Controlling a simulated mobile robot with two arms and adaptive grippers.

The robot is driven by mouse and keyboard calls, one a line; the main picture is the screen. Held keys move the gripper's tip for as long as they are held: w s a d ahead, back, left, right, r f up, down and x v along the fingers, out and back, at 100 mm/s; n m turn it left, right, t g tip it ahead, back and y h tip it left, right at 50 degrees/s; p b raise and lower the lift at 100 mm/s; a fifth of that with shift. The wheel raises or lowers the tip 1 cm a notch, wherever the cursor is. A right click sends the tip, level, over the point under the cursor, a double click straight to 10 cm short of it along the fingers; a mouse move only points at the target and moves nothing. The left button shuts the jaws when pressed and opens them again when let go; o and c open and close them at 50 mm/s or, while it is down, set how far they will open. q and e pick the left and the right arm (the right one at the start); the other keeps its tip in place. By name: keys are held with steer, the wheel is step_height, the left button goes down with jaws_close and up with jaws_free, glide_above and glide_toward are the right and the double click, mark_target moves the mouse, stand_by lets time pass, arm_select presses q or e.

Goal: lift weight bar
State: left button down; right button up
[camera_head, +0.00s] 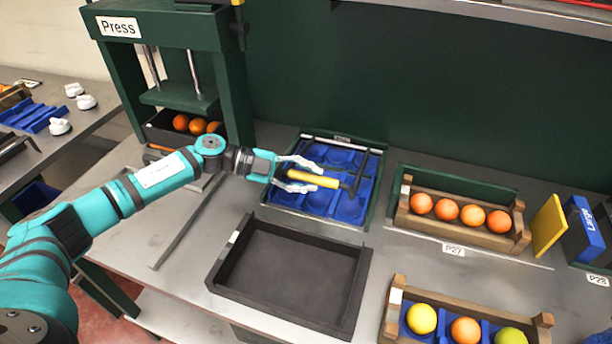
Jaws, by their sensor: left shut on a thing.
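The weight bar, as I take it, has a yellow handle (314,179) and a dark crosspiece (361,172) at its right end. My left gripper (308,175) comes in from the left with its two pale fingers around the yellow handle and is shut on it. The bar lies over a blue compartment tray (318,202) in a green-edged frame. Whether the crosspiece touches the tray I cannot tell. My right gripper is not in view.
An empty dark tray (290,262) stands in front. A wooden crate with several oranges (447,209) is at the right, and another crate (393,300) is at the front right. The green press (233,95) stands at the back left, with oranges (197,126) under it.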

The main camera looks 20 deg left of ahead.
arm_select(q)
steer(key=w+r+n+p, duration=0.1)
steer(key=w+r+p, duration=0.4)
steer(key=r, duration=0.5)
steer(key=shift+w+g, duration=0.3)
steer(key=shift+w, duration=0.35)
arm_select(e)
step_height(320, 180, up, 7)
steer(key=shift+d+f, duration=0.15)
arm_select(q)
steer(key=c, duration=1.2)
jaws_free()
steer(key=shift+f, duration=0.1)
steer(key=shift+o, duration=0.2)
steer(key=v, duration=1.2)
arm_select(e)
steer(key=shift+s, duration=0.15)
